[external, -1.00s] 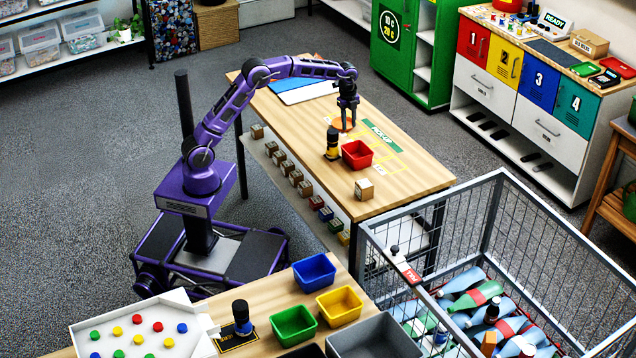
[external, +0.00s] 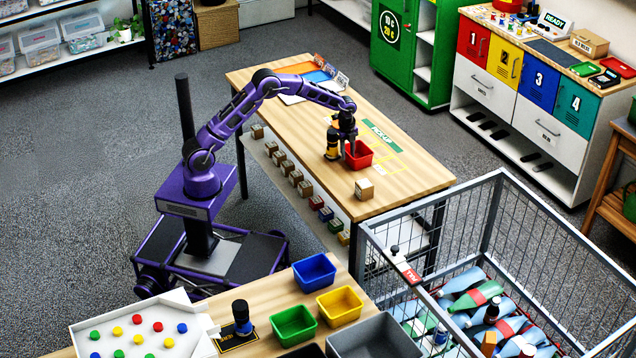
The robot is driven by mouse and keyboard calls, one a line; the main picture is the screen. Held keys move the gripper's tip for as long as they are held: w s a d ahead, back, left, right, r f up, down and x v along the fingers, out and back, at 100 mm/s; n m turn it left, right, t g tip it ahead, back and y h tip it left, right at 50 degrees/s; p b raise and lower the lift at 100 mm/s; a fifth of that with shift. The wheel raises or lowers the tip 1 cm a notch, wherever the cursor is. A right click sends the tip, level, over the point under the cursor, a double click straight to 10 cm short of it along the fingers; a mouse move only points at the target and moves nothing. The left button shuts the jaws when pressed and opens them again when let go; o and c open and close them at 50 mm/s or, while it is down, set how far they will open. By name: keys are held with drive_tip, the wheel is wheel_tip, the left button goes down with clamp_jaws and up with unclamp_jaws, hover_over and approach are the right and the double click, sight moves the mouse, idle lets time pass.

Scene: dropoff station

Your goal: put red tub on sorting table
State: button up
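The red tub (external: 361,157) stands upright on the wooden table with the green pick-up label. My gripper (external: 347,152) points down at the tub's left side, with its fingers at the height of the tub's rim. The fingers hide part of that side. I cannot tell whether they touch the tub or how far apart they are. A second wooden table (external: 259,345) in the foreground holds blue, green and yellow tubs and a white tray of colored pieces. No label shows which table is the sorting table.
A small cardboard box (external: 364,189) sits in front of the red tub. A wire cage (external: 480,270) with bottles stands right of the foreground table. A grey bin (external: 374,340) is at the bottom.

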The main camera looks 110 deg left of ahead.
drive_tip(key=shift+f, duration=0.25)
clamp_jaws()
drive_tip(key=shift+r, duration=0.1)
idle(1.2)
